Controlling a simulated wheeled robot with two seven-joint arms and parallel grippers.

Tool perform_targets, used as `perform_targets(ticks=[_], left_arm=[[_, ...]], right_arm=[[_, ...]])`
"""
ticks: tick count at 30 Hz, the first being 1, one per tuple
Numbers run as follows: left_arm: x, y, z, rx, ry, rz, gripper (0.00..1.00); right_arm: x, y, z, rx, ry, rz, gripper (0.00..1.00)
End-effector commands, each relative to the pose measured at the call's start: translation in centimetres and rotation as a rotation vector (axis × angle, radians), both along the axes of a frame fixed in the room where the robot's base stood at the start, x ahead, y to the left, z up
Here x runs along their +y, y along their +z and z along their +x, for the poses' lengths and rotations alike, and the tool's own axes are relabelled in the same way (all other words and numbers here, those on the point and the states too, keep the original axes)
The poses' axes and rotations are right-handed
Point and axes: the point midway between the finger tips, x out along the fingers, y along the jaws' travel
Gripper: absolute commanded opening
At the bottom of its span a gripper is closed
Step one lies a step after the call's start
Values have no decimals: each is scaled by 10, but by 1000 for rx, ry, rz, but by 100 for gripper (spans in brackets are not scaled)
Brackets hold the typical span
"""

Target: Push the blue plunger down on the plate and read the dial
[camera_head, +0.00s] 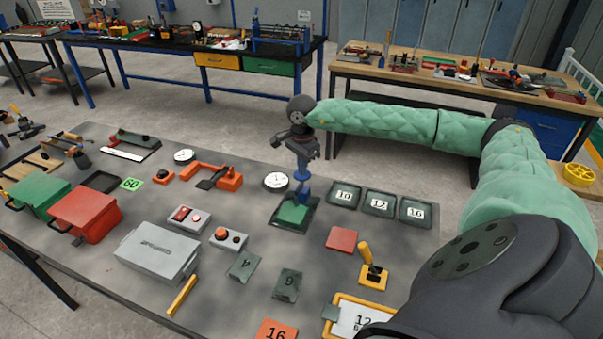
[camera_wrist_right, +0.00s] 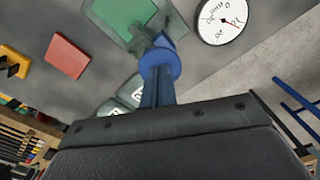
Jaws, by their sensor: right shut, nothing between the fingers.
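The blue plunger (camera_head: 302,188) stands upright over the green plate (camera_head: 292,214), which lies in a dark tray (camera_head: 283,226). My right gripper (camera_head: 303,167) is shut and empty, pointing down right above the plunger's top; I cannot tell for sure whether it touches. In the right wrist view the plunger's round blue flange (camera_wrist_right: 160,60) shows beyond my fingers (camera_wrist_right: 157,90), with the green plate (camera_wrist_right: 120,14) past it. The round white dial (camera_head: 276,180) lies left of the plunger; its face also shows in the wrist view (camera_wrist_right: 222,20), its needle too small to read surely. My left gripper is out of view.
Trays marked 10 (camera_head: 344,195), 12 (camera_head: 380,203) and 16 (camera_head: 416,211) lie to the right. A red plate (camera_head: 341,238) and a yellow-handled lever (camera_head: 371,272) are nearer. An orange clamp (camera_head: 216,176) and a grey box (camera_head: 157,250) are left.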

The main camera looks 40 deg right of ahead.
Motion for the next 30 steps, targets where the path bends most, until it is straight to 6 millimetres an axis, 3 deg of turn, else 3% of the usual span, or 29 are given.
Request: perform_targets(ticks=[30], left_arm=[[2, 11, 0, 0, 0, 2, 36]], right_arm=[[0, 65, 0, -2, 0, 0, 0]])
